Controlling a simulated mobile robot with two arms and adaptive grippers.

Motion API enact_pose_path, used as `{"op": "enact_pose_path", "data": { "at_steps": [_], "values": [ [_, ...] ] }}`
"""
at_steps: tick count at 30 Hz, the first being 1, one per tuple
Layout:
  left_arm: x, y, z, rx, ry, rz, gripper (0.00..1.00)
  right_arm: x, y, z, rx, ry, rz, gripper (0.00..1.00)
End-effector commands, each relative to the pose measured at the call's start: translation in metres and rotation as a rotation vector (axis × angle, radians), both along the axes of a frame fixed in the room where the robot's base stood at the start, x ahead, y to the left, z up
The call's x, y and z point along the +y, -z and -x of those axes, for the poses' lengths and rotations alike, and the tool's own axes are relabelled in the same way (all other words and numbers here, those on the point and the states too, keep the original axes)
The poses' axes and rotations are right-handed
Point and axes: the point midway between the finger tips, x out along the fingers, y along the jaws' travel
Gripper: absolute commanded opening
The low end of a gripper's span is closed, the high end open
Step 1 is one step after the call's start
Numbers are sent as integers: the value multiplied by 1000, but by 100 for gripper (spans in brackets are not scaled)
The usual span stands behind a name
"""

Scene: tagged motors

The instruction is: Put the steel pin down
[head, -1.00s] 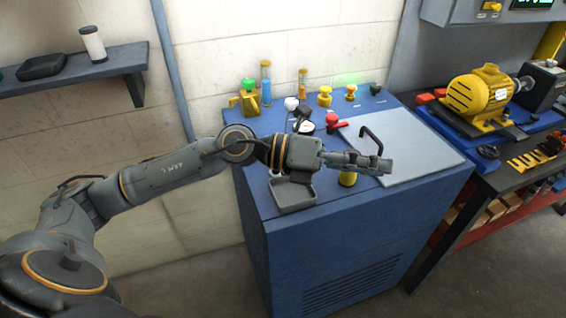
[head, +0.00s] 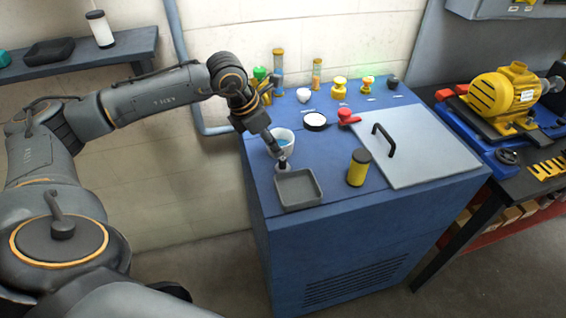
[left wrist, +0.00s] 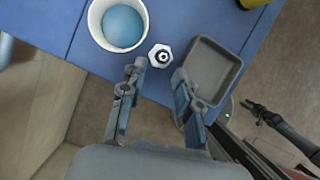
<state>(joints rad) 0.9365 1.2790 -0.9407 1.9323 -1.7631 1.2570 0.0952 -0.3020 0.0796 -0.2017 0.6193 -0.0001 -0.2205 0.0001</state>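My left gripper (head: 277,150) points down at the left front of the blue cabinet top (head: 333,178). In the left wrist view its two fingers (left wrist: 159,72) stand apart. A bright hexagonal end with a dark centre, seemingly the steel pin (left wrist: 160,56), shows just beyond and between the fingertips, with a gap on each side. In the head view the pin (head: 283,163) is small and partly hidden by the gripper, between a white cup (head: 292,146) and a grey tray (head: 299,203); it seems to stand upright on the cabinet. A dark pronged arm end (left wrist: 262,109), seemingly my right gripper, shows small in the wrist view.
The cup holds something blue. A yellow cylinder with a dark top (head: 357,170) stands right of the tray, beside a grey lid (head: 420,150) with a black handle. A red-handled item (head: 347,116) and several small pieces stand behind. Cabinet edges lie close to the tray.

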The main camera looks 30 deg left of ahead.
Motion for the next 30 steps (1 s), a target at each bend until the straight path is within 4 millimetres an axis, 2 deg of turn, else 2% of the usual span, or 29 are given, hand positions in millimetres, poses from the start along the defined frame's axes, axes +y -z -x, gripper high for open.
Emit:
{"op": "enact_pose_path", "data": {
  "at_steps": [8,12,17,25,26,30],
  "values": [
    [-6,19,-6,2,1,2,32,-3,-10,0,-1,1,3,32],
    [-12,38,-11,3,2,2,32,-3,-24,0,-1,2,3,32],
    [-15,58,-17,2,0,3,32,-3,-27,-1,-1,2,3,32],
    [-15,62,-19,-1,1,3,32,-2,-26,-2,-3,2,3,32],
    [-15,62,-19,-1,1,3,28,-2,-26,-2,-3,2,3,32],
    [-15,62,-19,-1,1,3,0,-2,-26,-2,-3,2,2,32]
  ]
}}
